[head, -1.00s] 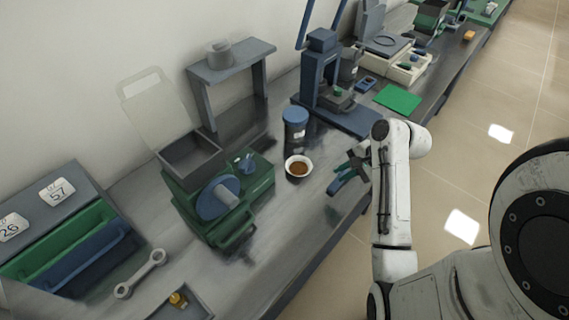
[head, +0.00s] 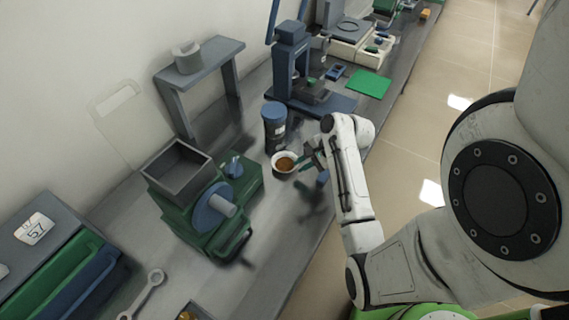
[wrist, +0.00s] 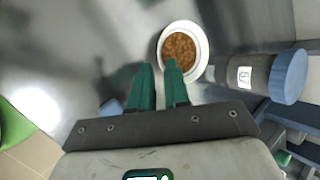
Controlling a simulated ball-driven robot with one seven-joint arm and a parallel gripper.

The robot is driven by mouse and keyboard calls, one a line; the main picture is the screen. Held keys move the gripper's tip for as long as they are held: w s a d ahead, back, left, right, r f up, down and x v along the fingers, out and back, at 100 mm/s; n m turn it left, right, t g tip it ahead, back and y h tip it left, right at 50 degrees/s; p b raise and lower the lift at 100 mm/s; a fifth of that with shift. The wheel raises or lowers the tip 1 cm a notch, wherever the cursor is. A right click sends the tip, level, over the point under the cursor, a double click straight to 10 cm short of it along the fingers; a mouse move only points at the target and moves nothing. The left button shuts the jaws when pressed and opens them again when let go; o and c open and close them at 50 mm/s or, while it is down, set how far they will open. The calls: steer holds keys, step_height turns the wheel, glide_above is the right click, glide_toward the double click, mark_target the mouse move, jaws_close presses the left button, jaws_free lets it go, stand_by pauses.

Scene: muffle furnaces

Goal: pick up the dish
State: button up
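The dish (head: 277,167) is a small white round bowl with brown granular contents, standing on the grey bench just in front of a blue-lidded jar. It also shows in the wrist view (wrist: 163,68), near the top centre. My gripper (head: 306,160) is at the dish's right side in the head view. In the wrist view its two green fingers (wrist: 158,67) are apart with a gap between them. The right fingertip overlaps the dish's near rim and the left fingertip lies outside it. Nothing is seen held. I cannot tell whether a finger touches the dish.
The jar (head: 275,130) stands close behind the dish, and right of it in the wrist view (wrist: 245,75). A green machine with a grey hopper (head: 205,195) stands to the left. A blue press (head: 292,65) and green mat (head: 369,84) lie beyond.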

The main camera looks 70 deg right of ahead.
mark_target(295, 175)
steer(key=shift+x, duration=2)
steer(key=shift+d, duration=0.1)
steer(key=shift+c, duration=0.3)
jaws_close()
